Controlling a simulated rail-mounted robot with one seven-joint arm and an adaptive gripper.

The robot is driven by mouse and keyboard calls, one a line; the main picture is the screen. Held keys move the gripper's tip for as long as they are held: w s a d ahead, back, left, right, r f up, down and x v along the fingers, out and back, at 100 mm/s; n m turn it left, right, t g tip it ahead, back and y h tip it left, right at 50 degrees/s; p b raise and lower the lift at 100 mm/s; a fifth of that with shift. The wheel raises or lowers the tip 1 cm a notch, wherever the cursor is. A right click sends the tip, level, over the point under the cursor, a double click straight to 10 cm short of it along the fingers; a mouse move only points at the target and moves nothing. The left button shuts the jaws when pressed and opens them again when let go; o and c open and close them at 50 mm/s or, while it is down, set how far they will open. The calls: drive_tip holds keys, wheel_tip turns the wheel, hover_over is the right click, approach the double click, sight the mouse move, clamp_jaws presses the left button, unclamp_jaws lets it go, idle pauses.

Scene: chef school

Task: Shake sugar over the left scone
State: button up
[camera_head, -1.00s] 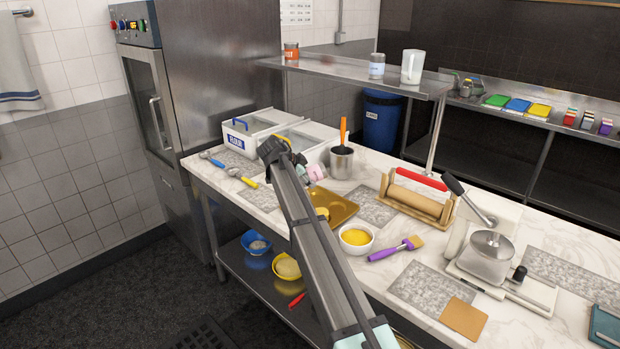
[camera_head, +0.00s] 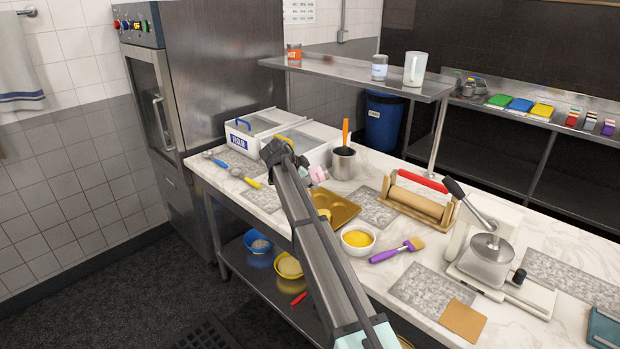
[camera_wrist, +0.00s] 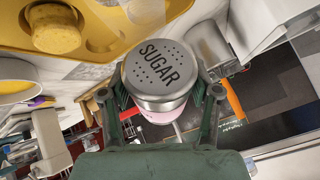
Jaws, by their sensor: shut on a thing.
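My gripper (camera_wrist: 162,96) is shut on the sugar shaker (camera_wrist: 162,68), with one finger on each side of it. The shaker has a grey metal lid with holes, lettered SUGAR, and a pink body. Its lid faces the wrist camera. In the head view the pink shaker (camera_head: 318,174) shows at the end of my arm, above the back of the golden tray (camera_head: 345,209). One yellowish scone (camera_wrist: 54,28) sits in the tray, at upper left in the wrist view. In the head view my arm partly hides the tray, and I cannot make out a second scone.
A bowl of yellow filling (camera_head: 358,239) and a purple-handled brush (camera_head: 398,250) lie right of the tray. A metal utensil pot (camera_head: 343,162) and white bins (camera_head: 262,133) stand behind. A rolling-pin stand (camera_head: 415,198) and a press (camera_head: 490,255) are farther right.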

sight(313, 173)
drive_tip(key=shift+s+d+p, duration=0.35)
drive_tip(key=shift+s+d, duration=0.3)
drive_tip(key=shift+d, duration=0.15)
drive_tip(key=shift+w+a+b, duration=0.7)
drive_tip(key=shift+w+a, duration=0.1)
drive_tip(key=shift+a, duration=0.2)
drive_tip(key=shift+s+d+b, duration=0.3)
drive_tip(key=shift+s+d, duration=0.5)
drive_tip(key=shift+d, duration=0.15)
drive_tip(key=shift+w+a+b, duration=0.5)
drive_tip(key=shift+w+a, duration=0.4)
drive_tip(key=shift+a, duration=0.15)
drive_tip(key=shift+s+d, duration=0.9)
drive_tip(key=shift+d, duration=0.2)
drive_tip(key=shift+w+r+y, duration=0.1)
drive_tip(key=shift+r+y, duration=0.1)
drive_tip(key=shift+y, duration=0.1)
drive_tip(key=y, duration=0.1)
drive_tip(key=r+g+y, duration=0.1)
drive_tip(key=m+g+y+p, duration=0.1)
drive_tip(key=y, duration=0.1)
drive_tip(key=shift+d+r, duration=0.1)
drive_tip(key=shift+r, duration=0.15)
drive_tip(key=y, duration=0.1)
drive_tip(key=g+y+p, duration=0.1)
drive_tip(key=shift+r+m+y, duration=0.3)
drive_tip(key=shift+r, duration=0.1)
drive_tip(key=shift+a+r+g+y+p, duration=0.1)
drive_tip(key=shift+a+g+y+p, duration=0.2)
drive_tip(key=shift+y, duration=0.2)
